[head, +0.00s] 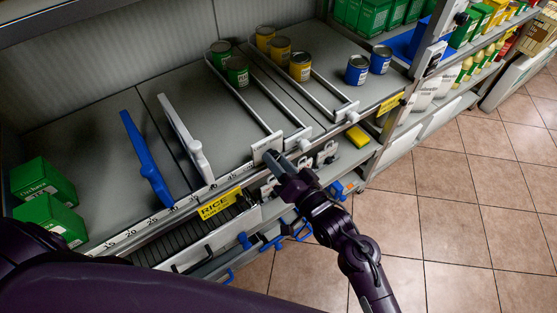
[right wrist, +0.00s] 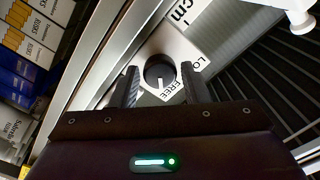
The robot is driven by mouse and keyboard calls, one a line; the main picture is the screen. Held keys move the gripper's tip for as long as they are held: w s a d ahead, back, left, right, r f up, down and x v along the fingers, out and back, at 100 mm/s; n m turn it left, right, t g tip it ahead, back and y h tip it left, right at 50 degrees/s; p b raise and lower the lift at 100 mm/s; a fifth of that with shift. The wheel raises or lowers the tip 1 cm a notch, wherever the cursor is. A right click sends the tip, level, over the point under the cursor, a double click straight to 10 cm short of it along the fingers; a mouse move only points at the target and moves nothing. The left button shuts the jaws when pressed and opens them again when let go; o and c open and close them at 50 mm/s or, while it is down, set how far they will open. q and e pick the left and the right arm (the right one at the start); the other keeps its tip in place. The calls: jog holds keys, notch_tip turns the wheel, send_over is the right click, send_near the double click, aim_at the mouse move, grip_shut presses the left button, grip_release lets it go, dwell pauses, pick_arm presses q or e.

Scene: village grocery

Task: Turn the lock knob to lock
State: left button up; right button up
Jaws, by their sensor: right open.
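The lock knob (right wrist: 160,72) is round and black, on a pale plate (right wrist: 185,48) at the shelf edge. Its white mark points down in the right wrist view, towards the word FREE. The start of another word, "LO", shows to the right of it. My right gripper (right wrist: 160,85) is open, with one finger on each side of the knob; I cannot tell whether they touch it. In the head view my right gripper (head: 272,160) is at the front rail and hides the knob. My left gripper is not in view.
Cans (head: 300,67) stand between wire dividers on the shelf. A blue divider (head: 147,160) and a white divider (head: 185,138) lie left of my right gripper. Tiled floor (head: 450,220) is clear at right.

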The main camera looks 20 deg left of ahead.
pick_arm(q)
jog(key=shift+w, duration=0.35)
pick_arm(e)
jog(key=shift+w+a, duration=0.1)
jog(key=shift+a, duration=0.05)
jog(key=shift+c, duration=0.3)
jog(key=c, duration=0.6)
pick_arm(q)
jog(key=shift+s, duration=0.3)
